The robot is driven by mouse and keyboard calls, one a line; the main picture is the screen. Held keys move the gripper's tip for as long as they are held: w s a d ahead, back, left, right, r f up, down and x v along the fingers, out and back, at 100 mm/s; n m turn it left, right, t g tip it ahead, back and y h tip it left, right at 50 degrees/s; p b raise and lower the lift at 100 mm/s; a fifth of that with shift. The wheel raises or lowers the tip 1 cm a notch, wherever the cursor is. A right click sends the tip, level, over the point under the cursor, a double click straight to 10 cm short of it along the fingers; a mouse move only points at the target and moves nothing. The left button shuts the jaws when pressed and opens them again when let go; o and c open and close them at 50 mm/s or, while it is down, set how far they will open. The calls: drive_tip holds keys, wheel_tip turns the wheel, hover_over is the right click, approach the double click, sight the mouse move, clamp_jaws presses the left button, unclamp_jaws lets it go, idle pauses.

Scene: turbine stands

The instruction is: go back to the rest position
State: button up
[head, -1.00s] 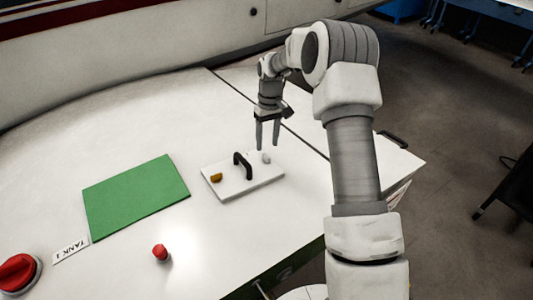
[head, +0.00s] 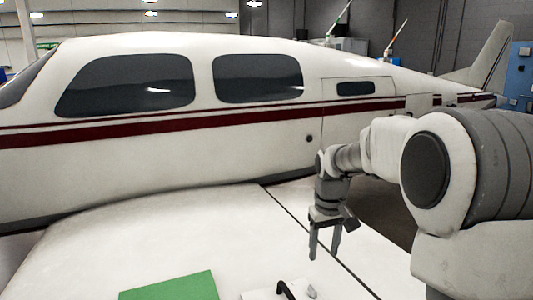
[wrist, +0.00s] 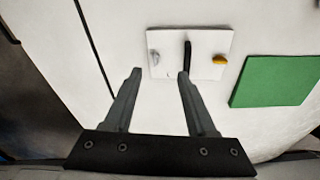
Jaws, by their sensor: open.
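My gripper (head: 324,252) points down above the white wing-like surface (head: 180,226), with its two dark fingers apart and nothing between them. In the wrist view my gripper (wrist: 158,74) also shows open and empty. Beyond its fingertips lies a white plate (wrist: 205,38) with a black handle (wrist: 187,54), a grey knob (wrist: 154,57) and an orange knob (wrist: 220,59). In the head view the plate is cut by the lower edge, and only its black handle (head: 285,290) and grey knob (head: 311,291) show clearly.
A green mat (head: 172,288) lies left of the plate. A white aircraft (head: 200,150) with a dark red stripe stands behind. A dark seam (head: 318,240) crosses the white surface beside my gripper.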

drive_tip(key=s+r+m+t, duration=0.1)
drive_tip(key=s+r+t, duration=0.1)
drive_tip(key=s+r, duration=0.85)
drive_tip(key=s+f+m+t, duration=0.1)
drive_tip(key=s+t, duration=0.1)
drive_tip(key=s, duration=1.3)
drive_tip(key=shift+s+f+m+t, duration=0.3)
drive_tip(key=shift+f+m+t, duration=0.05)
drive_tip(key=shift+m+t, duration=0.05)
